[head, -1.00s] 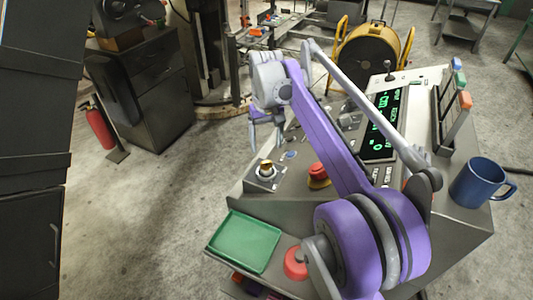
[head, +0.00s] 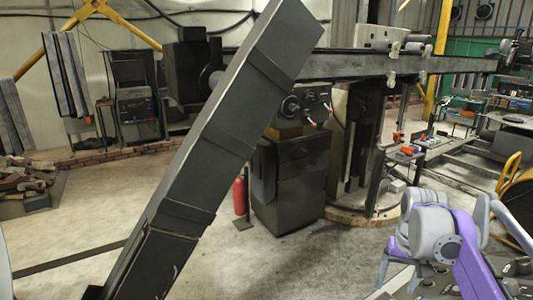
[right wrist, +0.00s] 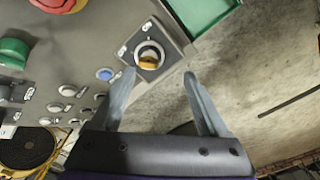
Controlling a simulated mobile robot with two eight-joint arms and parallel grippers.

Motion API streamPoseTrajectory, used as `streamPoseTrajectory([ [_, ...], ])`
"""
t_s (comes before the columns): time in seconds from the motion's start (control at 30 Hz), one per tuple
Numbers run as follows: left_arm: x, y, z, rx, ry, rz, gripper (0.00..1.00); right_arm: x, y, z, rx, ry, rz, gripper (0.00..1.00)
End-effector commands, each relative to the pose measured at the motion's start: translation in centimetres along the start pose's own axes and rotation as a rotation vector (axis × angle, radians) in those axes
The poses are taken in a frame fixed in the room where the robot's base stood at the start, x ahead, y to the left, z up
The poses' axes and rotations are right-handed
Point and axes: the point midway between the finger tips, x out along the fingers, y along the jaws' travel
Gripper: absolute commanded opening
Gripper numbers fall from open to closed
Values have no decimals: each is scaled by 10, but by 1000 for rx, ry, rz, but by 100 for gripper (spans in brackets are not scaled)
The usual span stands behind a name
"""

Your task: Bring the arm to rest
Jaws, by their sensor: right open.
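My right arm, purple and grey, comes in at the lower right of the head view, with its grey wrist joint (head: 432,235) beside the console edge. My right gripper (right wrist: 159,76) shows in the right wrist view with its two grey fingers spread and nothing between them. I cannot tell how far the fingertips are from the panel. My left gripper is not in view.
In the wrist view a blue button (right wrist: 105,74), a green button (right wrist: 14,52) and a green tray (right wrist: 205,8) show around the knob. In the head view a dark banded tall body (head: 215,150) crosses diagonally. A red extinguisher (head: 239,195) stands by a dark cabinet (head: 290,175).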

Motion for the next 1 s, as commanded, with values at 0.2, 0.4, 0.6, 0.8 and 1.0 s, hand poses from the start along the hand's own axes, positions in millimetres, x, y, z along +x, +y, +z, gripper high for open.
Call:
streamPoseTrajectory([
  [0.2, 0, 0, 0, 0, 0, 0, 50, 35, -49, 77, -122, 145, -14, 78],
  [0.4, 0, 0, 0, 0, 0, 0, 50, 86, -76, 156, -228, 284, -46, 78],
  [0.6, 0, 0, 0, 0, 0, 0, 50, 131, -86, 212, -301, 386, -77, 78],
  [0.8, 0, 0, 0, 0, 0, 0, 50, 149, -89, 231, -326, 422, -90, 78],
  [1.0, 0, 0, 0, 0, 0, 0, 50, 149, -89, 231, -326, 424, -91, 78],
])
